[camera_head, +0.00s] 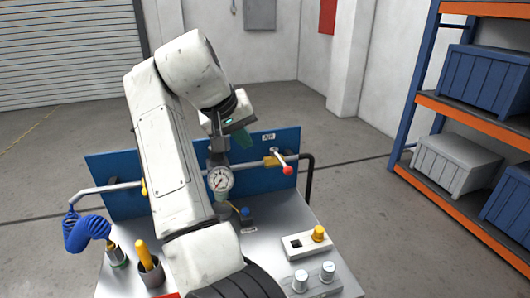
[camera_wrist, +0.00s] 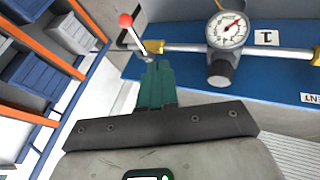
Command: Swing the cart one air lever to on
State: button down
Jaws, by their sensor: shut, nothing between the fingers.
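The air lever (camera_head: 281,160) is a short pale rod with a red ball knob, on a brass valve at the right end of the pipe, near an AIR label (camera_head: 268,137). It slants down and right from the valve in the head view. In the wrist view the lever (camera_wrist: 137,36) rises up and left to its red knob. My gripper (camera_head: 243,141) is above the pipe, left of the lever. Its green fingers (camera_wrist: 157,66) are shut and empty. Their tips show just below the lever's valve end; I cannot tell whether they touch.
A pressure gauge (camera_head: 220,179) stands on the pipe in front of the blue panel (camera_head: 113,170). My arm hides the panel's middle. A shelf rack (camera_head: 480,126) stands right.

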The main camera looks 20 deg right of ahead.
aim_at(281, 160)
jog(key=w+d+f+p, duration=0.2)
jog(key=w+d+f, duration=0.1)
jog(key=d+f, duration=0.5)
jog(key=shift+w+f, duration=0.3)
jog(key=shift+f, duration=0.2)
